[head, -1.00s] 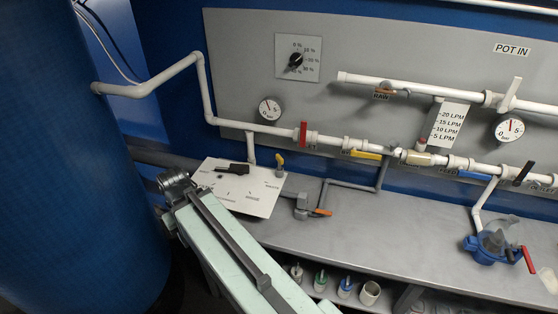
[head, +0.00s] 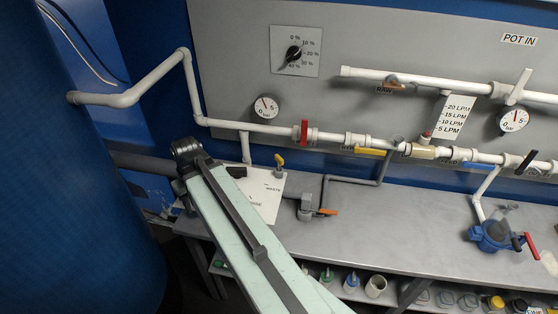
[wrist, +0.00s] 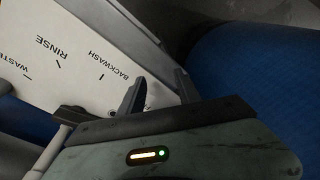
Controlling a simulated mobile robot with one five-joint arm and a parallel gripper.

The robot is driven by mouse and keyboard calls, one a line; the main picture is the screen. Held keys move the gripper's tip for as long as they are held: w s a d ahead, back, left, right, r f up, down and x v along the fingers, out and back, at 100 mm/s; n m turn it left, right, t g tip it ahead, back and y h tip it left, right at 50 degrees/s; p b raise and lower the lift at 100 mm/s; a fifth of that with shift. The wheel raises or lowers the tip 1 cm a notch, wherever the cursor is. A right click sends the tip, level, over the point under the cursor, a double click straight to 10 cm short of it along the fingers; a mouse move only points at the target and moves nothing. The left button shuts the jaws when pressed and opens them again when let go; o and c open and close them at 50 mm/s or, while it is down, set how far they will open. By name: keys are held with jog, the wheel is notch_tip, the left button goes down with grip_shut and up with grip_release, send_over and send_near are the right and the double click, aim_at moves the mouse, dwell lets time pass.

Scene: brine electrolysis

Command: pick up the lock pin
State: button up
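I cannot make out the lock pin in either view. A white selector plate (head: 264,198) lies on the left end of the grey bench, partly covered by my arm. In the wrist view the plate (wrist: 45,38) shows the words WASTE, RINSE and BACKWASH, with a grey bar along its right side. My gripper (wrist: 161,77) is beside the plate near BACKWASH, its two dark fingers apart with nothing seen between them.
A large blue tank (head: 75,190) stands close at the left. White pipes with valves and a gauge (head: 265,107) run along the panel behind the bench (head: 400,225). A blue pump (head: 492,236) sits at the right. Several bottles stand on the lower shelf. The middle of the bench is clear.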

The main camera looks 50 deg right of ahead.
jog(key=s+d+r+m+t+p, duration=0.1)
jog(key=d+r+t+p, duration=0.15)
jog(key=d, duration=1.55)
jog(key=m+h, duration=0.1)
jog(key=h, duration=0.1)
send_near(280, 158)
jog(key=shift+t, duration=0.35)
jog(key=x, duration=0.4)
jog(key=shift+s+f, duration=0.15)
jog(key=shift+f, duration=0.35)
jog(key=shift+s+d, duration=0.2)
jog(key=shift+s, duration=0.05)
jog(key=b+x, duration=0.7)
jog(key=x, duration=0.1)
jog(key=shift+w+a+f, duration=0.1)
jog(key=shift+w+f, duration=0.05)
jog(key=shift+r, duration=0.2)
grip_shut()
